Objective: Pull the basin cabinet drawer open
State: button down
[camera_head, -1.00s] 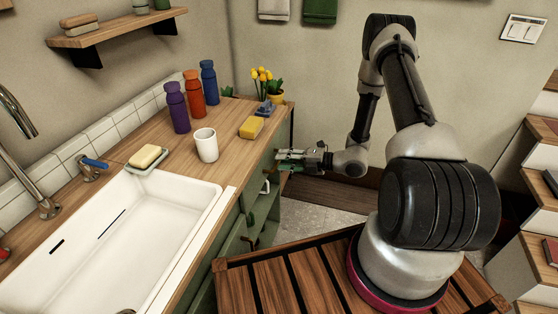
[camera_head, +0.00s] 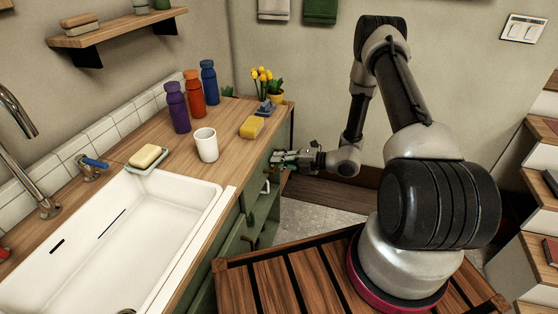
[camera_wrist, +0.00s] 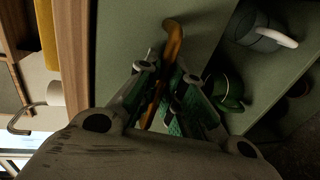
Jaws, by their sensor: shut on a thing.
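The green basin cabinet (camera_head: 233,240) stands under the wooden counter. Its drawer front (camera_wrist: 125,35) shows as a flat green panel in the wrist view, and it looks closed. A brass-coloured bar handle (camera_wrist: 174,38) sticks out from that front. My gripper (camera_wrist: 163,85) has its green-padded fingers on either side of the handle and is shut on it. In the head view my gripper (camera_head: 283,158) is at the cabinet's far front end, just below the counter edge, and the handle between the fingers is too small to make out.
The white basin (camera_head: 110,245) is set in the counter. A white cup (camera_head: 206,145), a yellow sponge (camera_head: 251,127), several bottles and a flower pot (camera_head: 275,97) stand on it. Open shelves beside the drawer hold a grey mug (camera_wrist: 255,35) and a green pot (camera_wrist: 228,90).

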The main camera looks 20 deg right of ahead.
jog(key=f+v, duration=0.2)
jog(key=v, duration=1)
jog(key=d+f+v, duration=0.1)
jog(key=f+v, duration=0.2)
jog(key=v, duration=1)
jog(key=shift+s+d, duration=0.2)
jog(key=shift+s, duration=0.2)
jog(key=c, duration=1.5)
grip_release()
jog(key=v, duration=1.2)
